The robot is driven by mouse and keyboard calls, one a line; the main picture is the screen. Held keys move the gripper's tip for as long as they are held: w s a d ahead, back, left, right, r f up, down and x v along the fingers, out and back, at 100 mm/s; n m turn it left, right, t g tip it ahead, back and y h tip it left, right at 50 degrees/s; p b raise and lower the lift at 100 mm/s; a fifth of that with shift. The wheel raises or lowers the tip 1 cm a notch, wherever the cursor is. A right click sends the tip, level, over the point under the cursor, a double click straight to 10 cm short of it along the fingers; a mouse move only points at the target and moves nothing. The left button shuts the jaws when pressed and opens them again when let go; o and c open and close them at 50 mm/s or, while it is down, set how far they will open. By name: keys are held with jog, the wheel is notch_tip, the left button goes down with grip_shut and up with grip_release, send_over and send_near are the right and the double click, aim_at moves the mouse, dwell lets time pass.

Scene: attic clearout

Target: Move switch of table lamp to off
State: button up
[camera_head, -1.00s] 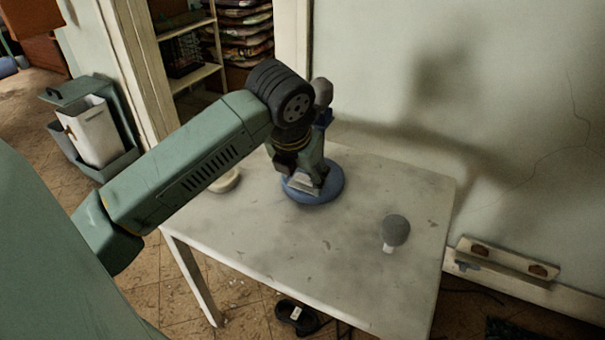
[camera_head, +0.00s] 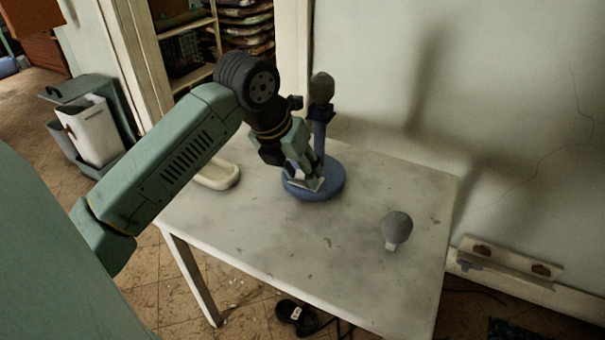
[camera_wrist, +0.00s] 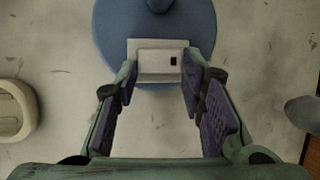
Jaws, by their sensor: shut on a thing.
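The table lamp has a round blue base (camera_head: 330,188), a blue stem (camera_head: 319,135) and a grey bulb (camera_head: 321,86) on top. It stands upright near the back of the white table (camera_head: 270,240). A pale switch box (camera_wrist: 150,49) with a small dark mark on its right side sits at the near edge of the base. My gripper (camera_wrist: 160,74) has one purple-padded finger on each side of the switch box and is shut on it. In the head view, my gripper (camera_head: 309,179) reaches down to the near edge of the base, left of the stem.
A loose grey bulb (camera_head: 396,228) lies on the table at the right. A cream oval dish (camera_head: 220,177) lies left of the lamp. The wall (camera_head: 520,120) is close behind. The table's front middle is clear. A bin (camera_head: 92,130) stands on the floor at left.

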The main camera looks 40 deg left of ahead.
jog(key=o, duration=1.1)
jog(key=shift+o, duration=0.2)
jog(key=v, duration=1.2)
jog(key=shift+a, duration=0.1)
